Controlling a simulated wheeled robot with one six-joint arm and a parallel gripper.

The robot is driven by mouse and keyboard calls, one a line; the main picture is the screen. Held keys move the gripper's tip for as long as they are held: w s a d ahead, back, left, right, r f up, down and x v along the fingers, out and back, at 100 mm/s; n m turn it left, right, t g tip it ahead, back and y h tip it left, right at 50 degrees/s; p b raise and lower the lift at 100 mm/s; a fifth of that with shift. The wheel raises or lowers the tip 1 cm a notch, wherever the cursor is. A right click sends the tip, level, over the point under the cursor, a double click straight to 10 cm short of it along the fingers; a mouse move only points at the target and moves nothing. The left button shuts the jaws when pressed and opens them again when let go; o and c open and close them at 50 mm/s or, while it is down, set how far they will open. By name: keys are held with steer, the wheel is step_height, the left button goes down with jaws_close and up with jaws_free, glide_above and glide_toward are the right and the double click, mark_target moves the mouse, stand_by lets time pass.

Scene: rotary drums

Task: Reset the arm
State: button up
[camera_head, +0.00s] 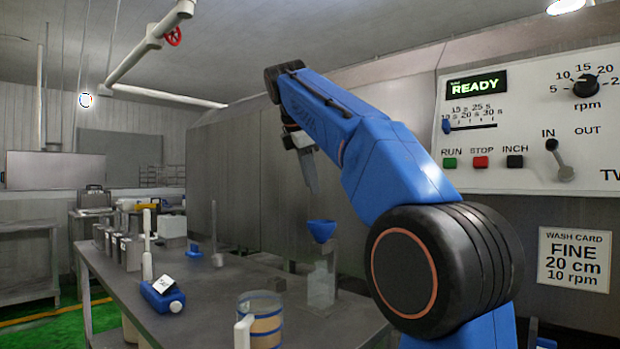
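My blue arm rises from the lower right and bends over toward the middle of the view. My gripper (313,185) hangs down from its end, high above the table (215,295). Its grey fingers point downward and are seen edge-on, so I cannot tell whether they are open or shut. I see nothing held in it. Below it, apart from it, a blue funnel (322,230) sits over a clear upright vessel (321,284).
On the table are a pitcher (266,325) with tan contents, a blue bottle (162,296) on its side, and several grey containers (120,245) at the far left. The control panel (530,120) at right reads READY. A wash card (574,270) hangs below it.

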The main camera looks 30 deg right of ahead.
steer(key=shift+s+a+r, duration=0.15)
steer(key=shift+r, duration=0.2)
stand_by(0.3)
steer(key=s+a+f+m+y, duration=0.1)
steer(key=s+a+f+m, duration=0.2)
steer(key=s+f, duration=0.7)
steer(key=s+a+f+m+y, duration=0.2)
steer(key=s+a+f+m, duration=0.2)
steer(key=f, duration=1.9)
steer(key=s+a+f+m+t+y, duration=0.1)
steer(key=s+a+f+m, duration=0.2)
steer(key=s+f+m, duration=0.5)
steer(key=s+f, duration=0.8)
steer(key=s, duration=0.1)
steer(key=shift+s+a+f+y, duration=0.15)
steer(key=shift+s+f+y, duration=0.15)
steer(key=shift+f+y, duration=0.1)
